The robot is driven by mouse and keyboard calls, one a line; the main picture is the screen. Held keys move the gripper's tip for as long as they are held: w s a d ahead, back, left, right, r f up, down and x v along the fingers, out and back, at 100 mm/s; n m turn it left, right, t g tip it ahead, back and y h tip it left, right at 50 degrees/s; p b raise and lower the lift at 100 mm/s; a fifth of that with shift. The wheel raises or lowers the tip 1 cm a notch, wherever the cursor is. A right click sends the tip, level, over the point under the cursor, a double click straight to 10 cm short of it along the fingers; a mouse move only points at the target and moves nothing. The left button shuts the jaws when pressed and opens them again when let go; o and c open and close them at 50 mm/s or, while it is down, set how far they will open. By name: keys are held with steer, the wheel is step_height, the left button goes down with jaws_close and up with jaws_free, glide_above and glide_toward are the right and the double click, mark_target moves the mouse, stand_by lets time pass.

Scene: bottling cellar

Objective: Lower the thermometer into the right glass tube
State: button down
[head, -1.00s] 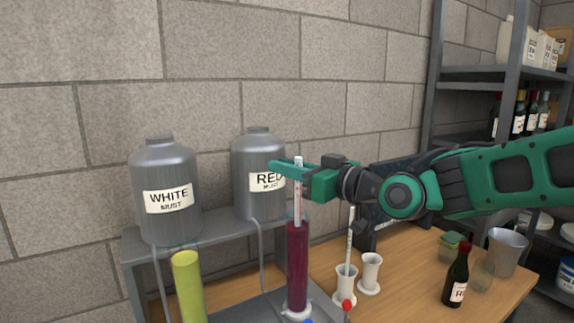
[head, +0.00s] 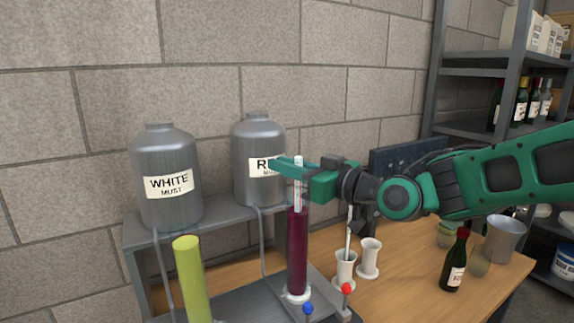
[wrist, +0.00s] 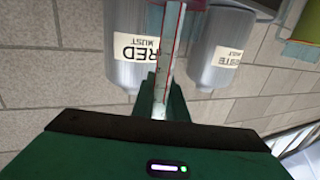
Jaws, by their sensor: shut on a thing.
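The thermometer (head: 298,192) is a slim white rod with a red line, held upright in my gripper (head: 297,165). My gripper is shut on its upper part. In the wrist view the thermometer (wrist: 170,50) runs up between the fingers (wrist: 161,95). The right glass tube (head: 297,255) stands directly below, filled with dark red liquid, on a white foot. The thermometer's lower end overlaps the top of the red column; I cannot tell how deep it sits. The left tube (head: 191,280) holds yellow-green liquid.
Two steel tanks, labelled WHITE (head: 167,205) and RED (head: 257,190), stand behind on a grey shelf (head: 218,222). White holders (head: 369,262), one with a rod in it, and a dark bottle (head: 455,265) stand right on the wooden table (head: 400,290).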

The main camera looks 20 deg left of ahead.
steer(key=c, duration=1.7)
jaws_free()
steer(key=v, duration=1)
steer(key=shift+s+d+f, duration=0.1)
steer(key=shift+d, duration=0.25)
